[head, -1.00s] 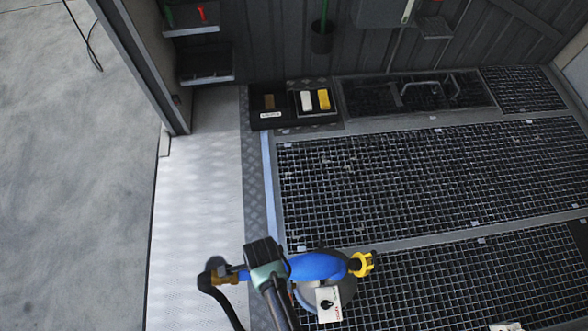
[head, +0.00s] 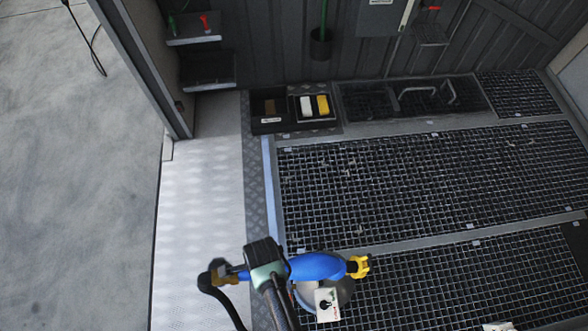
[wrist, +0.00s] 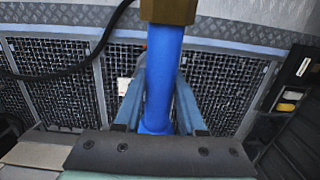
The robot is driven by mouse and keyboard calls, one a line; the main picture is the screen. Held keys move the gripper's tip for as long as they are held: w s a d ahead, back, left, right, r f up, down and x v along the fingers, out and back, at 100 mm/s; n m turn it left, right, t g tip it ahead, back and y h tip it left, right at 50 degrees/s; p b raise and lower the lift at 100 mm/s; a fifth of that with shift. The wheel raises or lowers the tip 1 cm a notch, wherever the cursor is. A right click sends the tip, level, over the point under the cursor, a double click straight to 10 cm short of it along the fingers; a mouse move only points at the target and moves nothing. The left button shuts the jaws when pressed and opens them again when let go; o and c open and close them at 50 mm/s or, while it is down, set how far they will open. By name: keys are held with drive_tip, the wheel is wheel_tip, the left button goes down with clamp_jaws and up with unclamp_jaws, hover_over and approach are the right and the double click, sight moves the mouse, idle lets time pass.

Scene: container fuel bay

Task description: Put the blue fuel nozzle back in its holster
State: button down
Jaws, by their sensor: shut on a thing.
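The blue fuel nozzle (head: 318,266) is held crosswise near the bottom of the head view. It has a yellow end (head: 359,267) on the right and a brass fitting on the left, where a black hose (head: 222,305) hangs down. My gripper (wrist: 160,85) is shut on the nozzle's blue body (wrist: 163,62), with a finger on each side in the wrist view. The brass fitting (wrist: 168,10) shows at the top of that view. The nozzle is apart from the back wall. I cannot make out a holster for certain in either view.
Two dark shelves (head: 208,84) are on the wall at upper left, beside a door post. A black tray (head: 270,124) with white and yellow blocks (head: 322,105) lies at the floor grating's (head: 400,190) far edge. A pale floor strip (head: 200,210) is clear on the left.

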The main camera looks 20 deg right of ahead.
drive_tip(key=shift+r+p, duration=3.25)
drive_tip(key=shift+r, duration=0.3)
drive_tip(key=shift+f, duration=0.1)
drive_tip(key=shift+w, duration=0.1)
